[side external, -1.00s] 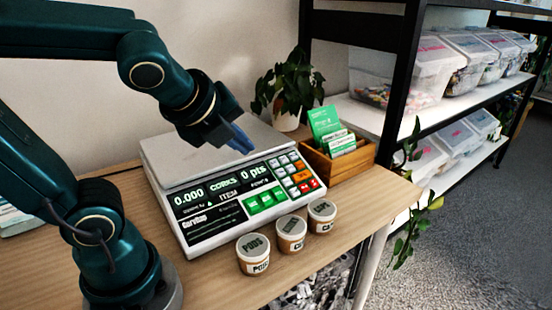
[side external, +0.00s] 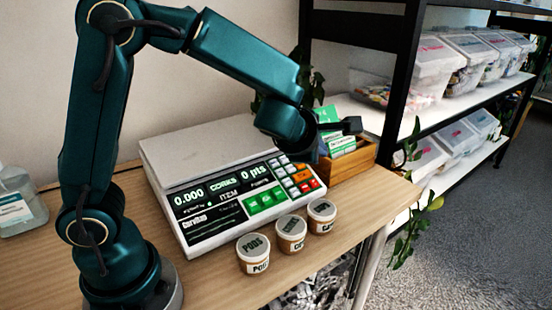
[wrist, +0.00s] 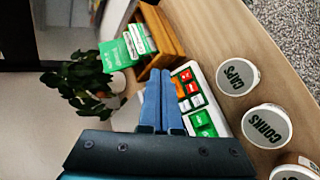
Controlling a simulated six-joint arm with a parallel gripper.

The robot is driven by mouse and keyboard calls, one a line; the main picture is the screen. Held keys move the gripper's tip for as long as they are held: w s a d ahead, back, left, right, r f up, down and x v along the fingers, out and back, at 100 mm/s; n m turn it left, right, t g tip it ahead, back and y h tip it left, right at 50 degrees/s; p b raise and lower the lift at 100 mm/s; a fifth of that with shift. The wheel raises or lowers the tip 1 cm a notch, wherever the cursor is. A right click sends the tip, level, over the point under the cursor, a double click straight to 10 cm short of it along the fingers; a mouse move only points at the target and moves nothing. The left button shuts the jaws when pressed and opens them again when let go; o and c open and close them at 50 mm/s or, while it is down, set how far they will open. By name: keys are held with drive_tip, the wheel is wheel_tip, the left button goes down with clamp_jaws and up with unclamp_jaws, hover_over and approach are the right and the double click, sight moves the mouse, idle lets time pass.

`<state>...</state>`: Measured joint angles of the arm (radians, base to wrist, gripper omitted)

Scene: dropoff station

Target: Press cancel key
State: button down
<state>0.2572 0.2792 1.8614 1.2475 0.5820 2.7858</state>
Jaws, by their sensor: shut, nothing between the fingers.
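The key labels are too small to read, so I cannot tell which one is cancel. In the wrist view, my gripper (wrist: 160,76) has its blue fingers shut and empty. They appear beside the coloured keys, where a red key (wrist: 197,101) and a green key (wrist: 203,120) show. In the side view, my wrist hides the fingertips and part of the keypad's far edge; contact cannot be told.
Three lidded tubs, PODS (side external: 253,253), CORKS (side external: 291,233) and CAPS (side external: 322,215), stand in front of the scale. A wooden card box (side external: 350,163) is close to the keypad's right. A potted plant (wrist: 85,80) stands behind. A bottle (side external: 18,205) is at far left.

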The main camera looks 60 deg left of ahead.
sight(304, 188)
drive_tip(key=shift+d+f, duration=0.15)
drive_tip(key=shift+f, duration=0.15)
drive_tip(key=shift+a+f, duration=0.6)
drive_tip(key=shift+f, duration=0.75)
drive_tip(key=shift+a+f, duration=0.6)
drive_tip(key=shift+f, duration=0.75)
drive_tip(key=shift+a+f, duration=0.6)
drive_tip(key=shift+f, duration=0.75)
drive_tip(key=shift+s+a+f, duration=0.1)
drive_tip(key=shift+a+f, duration=0.05)
drive_tip(key=shift+f, duration=0.25)
drive_tip(key=shift+a+f, duration=0.2)
drive_tip(key=shift+f, duration=0.15)
drive_tip(key=shift+r, duration=0.1)
drive_tip(key=shift+d+r, duration=0.35)
drive_tip(key=shift+r, duration=0.35)
